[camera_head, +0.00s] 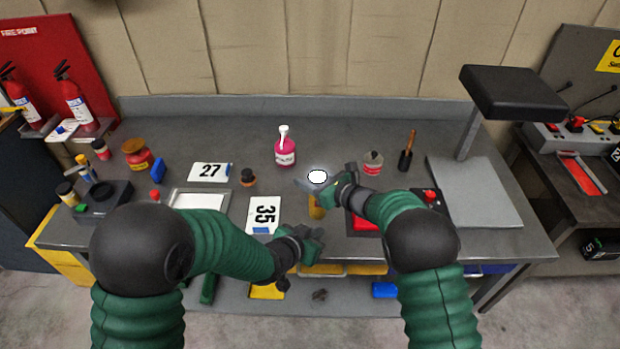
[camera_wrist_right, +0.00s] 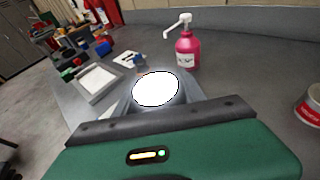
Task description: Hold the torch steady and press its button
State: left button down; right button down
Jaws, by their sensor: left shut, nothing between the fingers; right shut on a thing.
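The torch (camera_head: 317,176) shows as a bright white, glowing disc at my right gripper's fingers, above the middle of the workbench. The same white disc (camera_wrist_right: 156,88) shows just past the gripper in the right wrist view. Most of the torch's body and its button are hidden. My right gripper (camera_head: 328,189) is shut on the torch. My left gripper (camera_head: 318,240) is shut and empty near the bench's front edge, below and apart from the torch.
A pink pump bottle (camera_head: 285,152) stands behind the torch. A yellow-orange object (camera_head: 316,208) is just below my right gripper. Number cards (camera_head: 264,214) and a white tray (camera_head: 200,199) lie to the left. A red case (camera_head: 366,222) is partly behind my right arm.

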jog(key=c, duration=0.6)
grip_release()
